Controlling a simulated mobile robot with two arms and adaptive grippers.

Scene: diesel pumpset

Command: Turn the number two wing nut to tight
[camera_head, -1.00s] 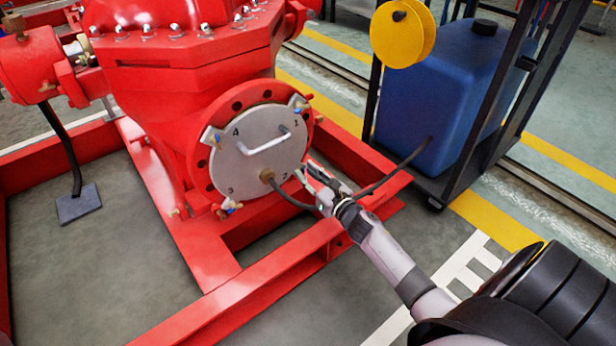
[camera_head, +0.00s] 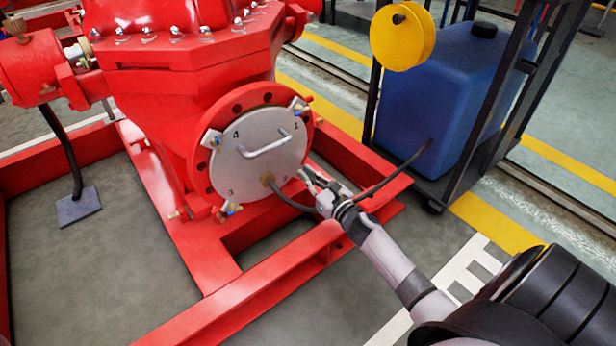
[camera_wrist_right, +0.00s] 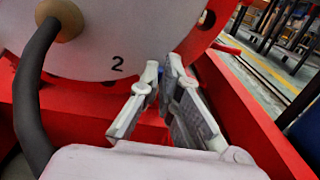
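The round grey cover plate (camera_head: 258,152) with a handle and the numbers 1 to 4 is on the red pump's flange. The number 2 (camera_wrist_right: 118,64) shows on the plate in the right wrist view. My right gripper (camera_head: 307,174) is at the plate's lower right edge, beside the number 2. In the right wrist view its two fingers (camera_wrist_right: 163,66) come close together with a narrow gap at the tips. A small blue bit shows by the left finger; the number two wing nut is otherwise hidden, so a grip on it cannot be made out. My left gripper is out of view.
A black hose (camera_head: 290,202) runs from the plate's brass fitting (camera_head: 267,179) behind my right gripper toward the blue tank (camera_head: 440,95). Other wing nuts sit at the plate's rim, one at number 1 (camera_head: 300,106). Red frame beams (camera_head: 270,275) lie below.

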